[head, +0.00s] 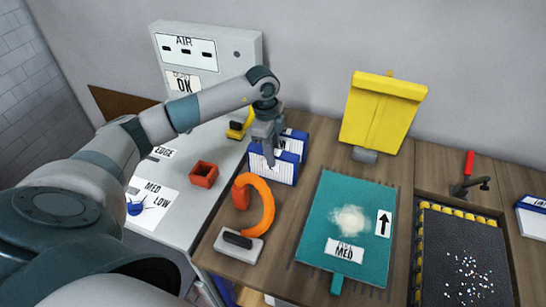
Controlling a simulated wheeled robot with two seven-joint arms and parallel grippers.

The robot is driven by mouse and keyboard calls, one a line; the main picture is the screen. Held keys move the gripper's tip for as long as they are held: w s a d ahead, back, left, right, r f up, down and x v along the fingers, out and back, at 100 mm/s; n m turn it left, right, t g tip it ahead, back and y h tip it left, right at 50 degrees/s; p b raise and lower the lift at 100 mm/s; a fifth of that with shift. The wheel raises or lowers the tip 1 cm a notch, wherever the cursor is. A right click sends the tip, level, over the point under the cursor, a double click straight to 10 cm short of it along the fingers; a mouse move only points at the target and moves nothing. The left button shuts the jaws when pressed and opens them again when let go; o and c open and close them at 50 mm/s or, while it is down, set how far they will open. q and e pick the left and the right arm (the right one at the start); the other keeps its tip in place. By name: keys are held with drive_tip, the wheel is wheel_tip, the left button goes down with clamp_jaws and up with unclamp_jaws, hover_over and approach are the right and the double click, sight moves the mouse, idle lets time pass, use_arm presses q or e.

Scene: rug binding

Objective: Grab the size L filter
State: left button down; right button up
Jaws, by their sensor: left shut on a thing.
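Blue-framed filters with pale pleated faces stand on the wooden bench below my left gripper. The nearer filter (274,172) stands upright, and a second filter (297,143) shows partly behind it. My left gripper (268,157) reaches down from above and is shut on the top of the nearer filter. The gripper hides part of both filters. I cannot read a size on either one. Another blue and white filter (533,222) lies at the right edge, partly cut off. My right gripper is not in view.
An orange curved hose (264,208) on a grey base lies in front of the filters. A red cup (203,175) stands left. A teal panel (320,230), yellow bin (384,112) and black tray with white bits (463,255) are to the right. A grey AIR box (215,85) stands behind.

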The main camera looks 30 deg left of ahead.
use_arm(q)
drive_tip(key=shift+r+b, duration=0.4)
drive_tip(key=shift+r, duration=0.1)
drive_tip(key=r+b, duration=0.1)
drive_tip(key=d+r+b, duration=0.1)
drive_tip(key=r, duration=0.1)
drive_tip(key=shift+s+r, duration=0.1)
drive_tip(key=shift+r, duration=0.05)
drive_tip(key=s+d+r+b, duration=0.3)
drive_tip(key=d+r, duration=0.3)
drive_tip(key=d, duration=0.4)
drive_tip(key=shift+s+r, duration=0.15)
drive_tip(key=shift+r, duration=0.15)
drive_tip(key=shift+d+m, duration=0.1)
drive_tip(key=shift+m, duration=0.3)
